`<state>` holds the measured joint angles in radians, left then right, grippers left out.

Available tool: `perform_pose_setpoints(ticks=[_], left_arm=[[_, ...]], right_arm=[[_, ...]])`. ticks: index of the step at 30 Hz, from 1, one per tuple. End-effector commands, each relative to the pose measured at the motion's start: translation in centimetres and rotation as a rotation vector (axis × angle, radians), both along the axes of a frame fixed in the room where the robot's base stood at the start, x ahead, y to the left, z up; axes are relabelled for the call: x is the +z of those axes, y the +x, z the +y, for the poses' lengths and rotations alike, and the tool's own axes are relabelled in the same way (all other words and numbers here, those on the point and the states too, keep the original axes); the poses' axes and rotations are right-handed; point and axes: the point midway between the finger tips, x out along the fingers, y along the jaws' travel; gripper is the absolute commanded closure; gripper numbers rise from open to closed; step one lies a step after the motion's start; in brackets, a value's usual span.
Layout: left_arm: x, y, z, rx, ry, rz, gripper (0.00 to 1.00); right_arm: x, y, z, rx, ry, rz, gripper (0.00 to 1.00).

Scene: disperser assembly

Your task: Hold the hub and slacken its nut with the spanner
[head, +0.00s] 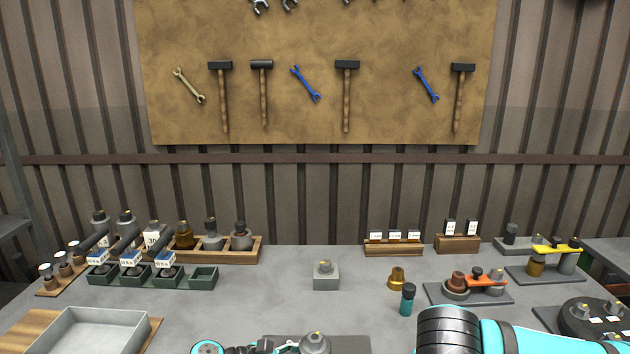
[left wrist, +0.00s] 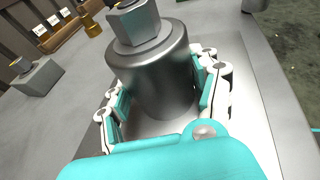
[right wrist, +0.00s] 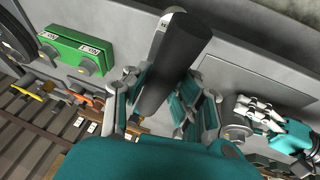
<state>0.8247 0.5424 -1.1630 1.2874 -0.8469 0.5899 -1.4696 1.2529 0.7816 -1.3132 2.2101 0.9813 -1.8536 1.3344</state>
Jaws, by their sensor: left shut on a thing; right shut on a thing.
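The hub (left wrist: 155,75) is a grey metal cylinder with a hex nut (left wrist: 138,22) on top. My left gripper (left wrist: 163,92) is shut around its sides. In the head view the hub (head: 315,343) shows at the bottom edge, with part of my left gripper beside it. My right gripper (right wrist: 160,92) is shut on the dark handle of the spanner (right wrist: 178,60). A bit of pale metal shows at the handle's far end; the spanner's jaw is not clearly visible. In the right wrist view my left gripper and the hub are off to the right, apart from the spanner.
Green bins (head: 203,278) and a wooden rack are at left. A shallow tray (head: 95,332) lies front left. A green labelled box (right wrist: 75,48) stands on the table.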

Motion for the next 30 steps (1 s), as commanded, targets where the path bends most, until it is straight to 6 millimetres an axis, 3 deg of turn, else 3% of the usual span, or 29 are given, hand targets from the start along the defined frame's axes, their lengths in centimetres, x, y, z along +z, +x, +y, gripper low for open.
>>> perform_pose_setpoints(ticks=[17,23,30], left_arm=[[0.0,0.0,0.0,0.001,-0.002,0.002,0.91],[0.1,0.0,0.0,0.0,-0.002,0.002,0.91],[0.0,0.0,0.0,0.0,-0.002,0.002,0.91]], right_arm=[[0.3,0.5,0.3,0.021,0.004,-0.004,1.0],[2.2,3.9,3.0,0.207,0.028,-0.005,1.0],[6.6,9.2,8.6,0.613,0.067,0.011,1.0]])
